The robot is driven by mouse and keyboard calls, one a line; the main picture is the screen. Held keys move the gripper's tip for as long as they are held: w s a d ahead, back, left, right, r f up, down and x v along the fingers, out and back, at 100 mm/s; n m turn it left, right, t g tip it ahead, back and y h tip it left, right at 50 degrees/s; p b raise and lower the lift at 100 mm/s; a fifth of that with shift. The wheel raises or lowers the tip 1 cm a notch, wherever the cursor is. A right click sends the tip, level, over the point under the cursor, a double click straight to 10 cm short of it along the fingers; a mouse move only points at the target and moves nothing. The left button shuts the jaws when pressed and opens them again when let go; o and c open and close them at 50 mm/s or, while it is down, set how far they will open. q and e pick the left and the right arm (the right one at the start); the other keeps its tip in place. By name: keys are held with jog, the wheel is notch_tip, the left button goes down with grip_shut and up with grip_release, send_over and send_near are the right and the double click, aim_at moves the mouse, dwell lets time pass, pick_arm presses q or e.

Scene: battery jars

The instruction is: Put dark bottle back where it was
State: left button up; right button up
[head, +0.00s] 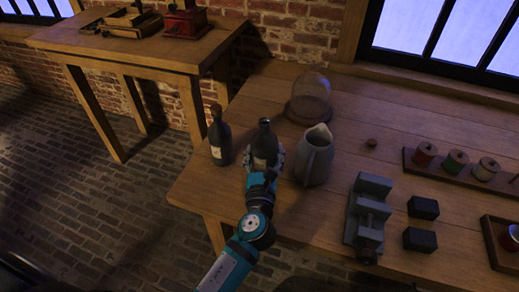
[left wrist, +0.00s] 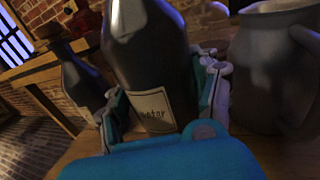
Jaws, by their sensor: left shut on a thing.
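A dark bottle (head: 265,142) with a pale label stands upright between the fingers of my left gripper (head: 264,163). It fills the middle of the left wrist view (left wrist: 148,60), with the blue-and-grey fingers (left wrist: 165,108) closed on both sides of it. Its top is cut off there, and the label is only partly readable. I cannot tell whether its base touches the table. A second dark bottle (head: 220,142), with a brown top, stands just to the left, apart from it; it also shows in the left wrist view (left wrist: 82,82). My right gripper is not in view.
On the wooden table (head: 350,110), a grey jug (head: 314,158) stands close to the right of the held bottle. A glass dome (head: 310,98) is behind. A grey vise (head: 368,212), dark blocks (head: 422,207) and a spool rack (head: 442,182) lie further right.

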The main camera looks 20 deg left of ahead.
pick_arm(q)
jog(key=w+f, duration=0.1)
jog(key=w+a+f+b, duration=0.1)
jog(key=w, duration=0.1)
jog(key=w+a+f, duration=0.1)
jog(key=shift+w+a+f+b, duration=0.2)
jog(key=shift+a+b, duration=0.05)
jog(key=shift+b, duration=0.05)
jog(key=shift+f, duration=0.3)
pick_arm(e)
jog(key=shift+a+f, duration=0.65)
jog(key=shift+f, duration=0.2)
pick_arm(q)
jog(key=shift+f, duration=0.1)
jog(key=o, duration=1.5)
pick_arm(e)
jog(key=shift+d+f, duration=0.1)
